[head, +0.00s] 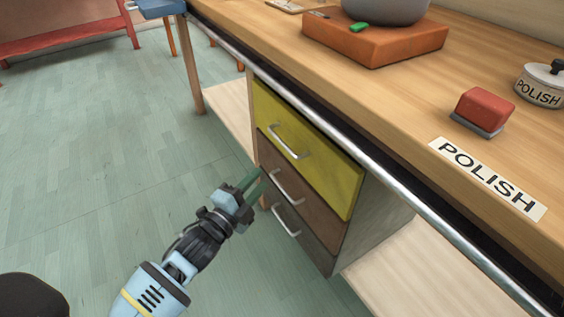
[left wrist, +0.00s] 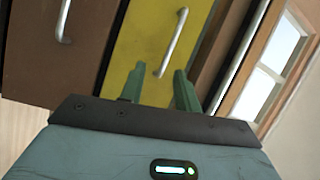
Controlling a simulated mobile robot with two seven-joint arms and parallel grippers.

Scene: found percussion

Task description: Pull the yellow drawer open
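The yellow drawer (head: 302,148) is the top one of a stack of drawers under the workbench, and it looks shut. Its silver bar handle (head: 289,143) is on the front face. In the left wrist view the yellow drawer (left wrist: 140,50) and its handle (left wrist: 172,42) lie just ahead of the fingers. My left gripper (head: 253,186) is open, with its green fingers apart and pointing at the drawer fronts. The handle's end appears between the fingertips (left wrist: 160,78) in the wrist view, but no contact shows. My right gripper is not in view.
Two brown drawers (head: 290,191) with silver handles sit below the yellow one. A metal rail (head: 340,130) runs along the bench edge above. On the bench are a red block (head: 485,108), a POLISH tin (head: 540,88) and an orange slab (head: 375,45).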

